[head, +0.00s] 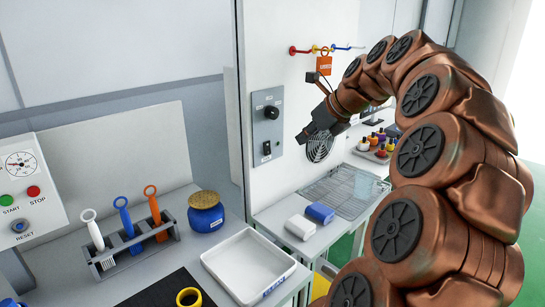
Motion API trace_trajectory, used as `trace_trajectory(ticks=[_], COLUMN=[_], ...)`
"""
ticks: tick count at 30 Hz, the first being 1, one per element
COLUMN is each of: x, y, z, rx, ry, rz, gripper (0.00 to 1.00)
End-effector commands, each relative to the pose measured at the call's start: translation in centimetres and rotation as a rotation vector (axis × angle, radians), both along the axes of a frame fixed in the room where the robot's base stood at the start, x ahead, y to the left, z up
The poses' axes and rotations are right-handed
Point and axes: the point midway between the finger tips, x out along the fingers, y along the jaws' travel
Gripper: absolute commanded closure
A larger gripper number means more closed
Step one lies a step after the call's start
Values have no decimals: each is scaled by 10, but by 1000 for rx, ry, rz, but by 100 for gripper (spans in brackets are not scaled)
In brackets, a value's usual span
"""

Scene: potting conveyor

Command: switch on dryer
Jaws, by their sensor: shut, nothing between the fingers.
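A grey control panel (266,125) is fixed on the white wall, with a label at its top. It carries a round black knob (271,112) and, below it, a small black switch (267,148). The switch's position is too small to read. A round fan grille (320,148) sits in the wall to the right of the panel. My gripper (303,137) is shut and empty. It appears just right of the panel, in front of the wall near the grille, its tip pointing left toward the switch. I cannot tell its distance from the wall.
A wire rack (345,190) stands below the grille, with white and blue blocks in front. Small bottles (381,143) stand behind it. Coloured hooks hold an orange tag (324,65) above. Left are a brush rack (130,245), blue jar (206,218), white tray (226,270) and start/stop box (20,205).

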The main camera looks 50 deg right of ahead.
Motion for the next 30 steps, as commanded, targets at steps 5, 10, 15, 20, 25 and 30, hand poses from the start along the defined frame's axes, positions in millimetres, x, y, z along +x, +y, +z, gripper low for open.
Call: trace_trajectory(ticks=[5,10,15,20,25,30], x=[0,6,22,42,63,86], y=[-1,-1,0,1,0,-2], z=[1,-5,-22,-44,-64,-73], rx=[-1,1,2,3,1,-2], ry=[0,1,3,4,3,1], rz=[-2,-1,1,4,4,2], gripper=[100,100,100,100,100,100])
